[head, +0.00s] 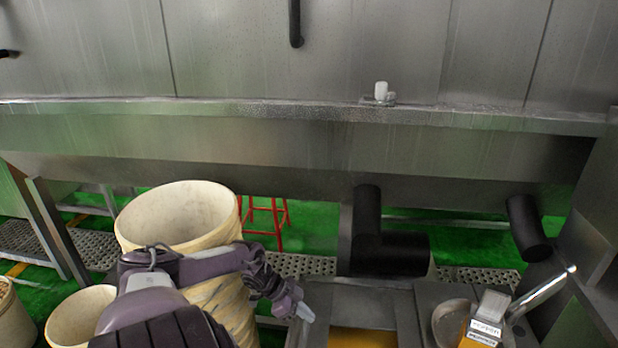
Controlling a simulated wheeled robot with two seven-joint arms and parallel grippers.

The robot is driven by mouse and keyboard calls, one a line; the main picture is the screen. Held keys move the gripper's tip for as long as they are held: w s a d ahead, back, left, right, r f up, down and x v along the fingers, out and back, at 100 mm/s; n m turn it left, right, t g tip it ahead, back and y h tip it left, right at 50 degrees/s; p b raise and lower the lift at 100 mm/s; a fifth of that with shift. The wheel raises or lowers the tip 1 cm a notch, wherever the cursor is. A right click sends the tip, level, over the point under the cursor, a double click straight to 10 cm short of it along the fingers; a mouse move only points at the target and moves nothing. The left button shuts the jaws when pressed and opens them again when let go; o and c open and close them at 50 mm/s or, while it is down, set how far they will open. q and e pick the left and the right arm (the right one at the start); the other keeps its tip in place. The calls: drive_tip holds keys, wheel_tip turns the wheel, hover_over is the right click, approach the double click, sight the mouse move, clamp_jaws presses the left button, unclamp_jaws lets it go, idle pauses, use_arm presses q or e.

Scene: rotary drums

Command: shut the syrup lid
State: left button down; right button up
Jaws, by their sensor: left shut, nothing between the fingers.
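A grey steel unit (365,300) stands at the bottom centre, with an orange-yellow surface (362,339) showing in an opening at the lower edge. This may be the syrup, but I cannot tell for sure. I cannot make out clearly which part is the syrup lid; much of the unit is cut off by the frame. My left gripper (305,313) is shut and empty, at the left side of the steel unit, left of the orange opening. I cannot tell whether it touches the unit. My right gripper is not in view.
A tall cream drum (180,215) stands behind my left arm, with a smaller cream bin (75,318) to its left. Black pipes (390,250) hang behind the unit. A round metal bowl (446,325) and a labelled container (487,322) sit at right. A red stool (265,215) stands behind.

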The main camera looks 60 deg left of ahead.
use_arm(q)
wheel_tip(320, 180, up, 19)
drive_tip(key=p, duration=0.7)
drive_tip(key=shift+w+d+r, duration=0.15)
drive_tip(key=shift+w+r, duration=0.05)
drive_tip(key=shift+w, duration=0.05)
drive_tip(key=shift+s+f, duration=0.1)
